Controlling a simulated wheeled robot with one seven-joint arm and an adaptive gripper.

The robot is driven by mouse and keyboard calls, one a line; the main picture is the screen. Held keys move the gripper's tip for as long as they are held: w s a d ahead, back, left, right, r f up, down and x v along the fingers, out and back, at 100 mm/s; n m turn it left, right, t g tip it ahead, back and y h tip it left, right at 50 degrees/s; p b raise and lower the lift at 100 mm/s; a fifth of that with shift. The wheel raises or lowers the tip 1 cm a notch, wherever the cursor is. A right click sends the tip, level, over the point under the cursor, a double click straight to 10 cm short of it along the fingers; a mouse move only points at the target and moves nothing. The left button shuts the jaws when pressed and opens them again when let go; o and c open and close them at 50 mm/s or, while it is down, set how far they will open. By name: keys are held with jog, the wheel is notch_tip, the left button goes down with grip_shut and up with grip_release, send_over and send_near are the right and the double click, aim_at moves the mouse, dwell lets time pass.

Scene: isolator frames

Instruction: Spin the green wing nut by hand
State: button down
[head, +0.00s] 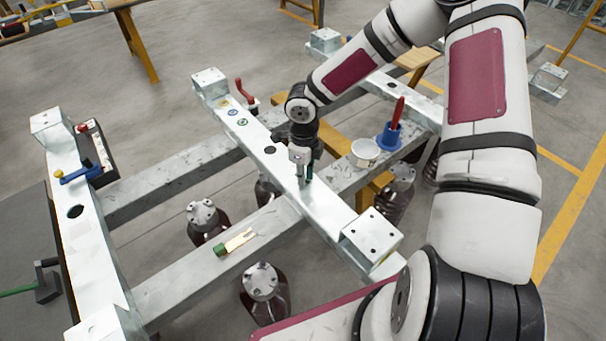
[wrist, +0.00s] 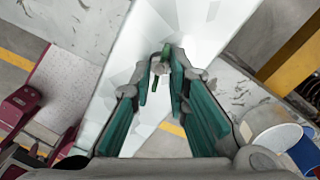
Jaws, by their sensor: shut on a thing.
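My gripper (head: 302,172) points down at the bright metal cross beam (head: 328,205), near the middle of the frame. In the wrist view its two teal-padded fingers (wrist: 161,72) close around a small grey stud head that stands on the beam. The green wing nut (wrist: 176,82) shows only as narrow green slivers between the fingertips, beside the stud. The fingers hide most of it, and its turn angle cannot be told. My gripper is shut on it.
A white cup (head: 364,154) and a blue holder with a red handle (head: 389,134) stand right of my gripper. A red crank (head: 246,93) is behind it. A green-ended tool (head: 236,243) lies on the lower beam. A blue-and-yellow valve (head: 82,175) is far left.

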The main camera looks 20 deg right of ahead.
jog(key=shift+w+d+n, duration=0.3)
jog(key=c, duration=1.5)
grip_release()
jog(key=shift+o, duration=0.5)
jog(key=shift+a, duration=0.1)
jog(key=shift+a, duration=0.1)
jog(key=shift+r, duration=0.1)
notch_tip(320, 180, up, 12)
